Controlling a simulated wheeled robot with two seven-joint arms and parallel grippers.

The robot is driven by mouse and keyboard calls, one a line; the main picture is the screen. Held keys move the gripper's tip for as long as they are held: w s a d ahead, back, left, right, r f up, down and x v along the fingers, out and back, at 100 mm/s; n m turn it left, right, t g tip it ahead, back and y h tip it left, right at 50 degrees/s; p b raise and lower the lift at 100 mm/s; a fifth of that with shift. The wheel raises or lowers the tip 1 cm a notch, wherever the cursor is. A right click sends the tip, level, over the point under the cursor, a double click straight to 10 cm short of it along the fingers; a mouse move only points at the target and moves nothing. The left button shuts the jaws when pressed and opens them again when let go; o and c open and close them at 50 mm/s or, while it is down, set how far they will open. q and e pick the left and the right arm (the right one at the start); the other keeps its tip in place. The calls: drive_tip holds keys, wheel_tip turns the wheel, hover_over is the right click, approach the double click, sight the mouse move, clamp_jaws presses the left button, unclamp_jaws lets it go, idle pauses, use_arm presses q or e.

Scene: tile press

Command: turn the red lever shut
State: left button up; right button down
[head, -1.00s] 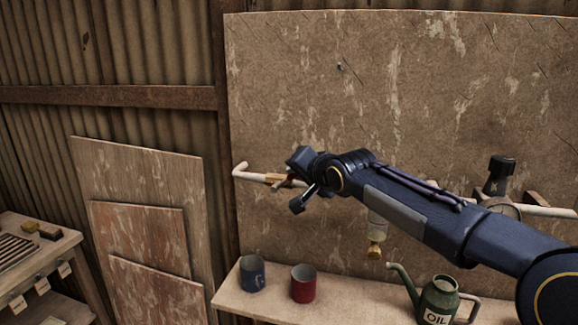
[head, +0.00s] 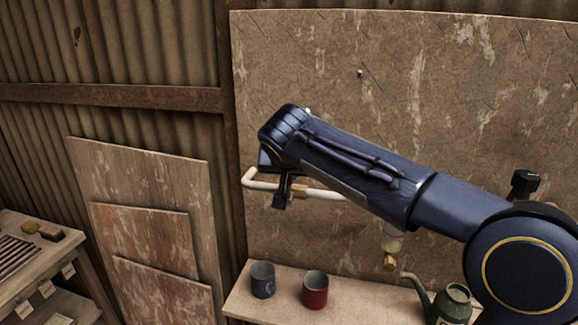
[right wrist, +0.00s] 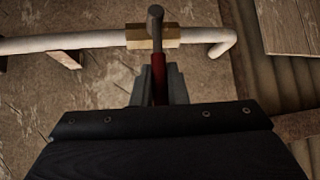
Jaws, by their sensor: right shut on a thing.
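The red lever (right wrist: 158,72) sits at a brass valve body (right wrist: 165,36) on a pale pipe in the right wrist view. Its red part runs up to a grey rounded piece in front of the valve, across the pipe's line in that picture. My right gripper (right wrist: 158,88) is shut on the red part, a finger on each side. In the head view my right gripper (head: 281,197) hangs at the pipe's left end beside the brass valve body (head: 300,190). My forearm and hand hide most of the lever there. My left gripper is in neither view.
The pale pipe (head: 325,193) runs along a worn board (head: 340,110). Below it, a shelf (head: 243,305) holds a blue cup (head: 262,281), a red cup (head: 315,290) and a green oil can (head: 452,305). Leaning panels (head: 150,235) and a side bench stand left.

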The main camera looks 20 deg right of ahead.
drive_tip(key=shift+w+a, duration=0.1)
drive_tip(key=shift+a, duration=0.1)
idle(0.5)
drive_tip(key=c, duration=1.4)
unclamp_jaws()
drive_tip(key=shift+c, duration=0.2)
drive_tip(key=b+v, duration=0.1)
drive_tip(key=v, duration=0.6)
drive_tip(key=shift+a+r, duration=0.25)
drive_tip(key=shift+r, duration=0.05)
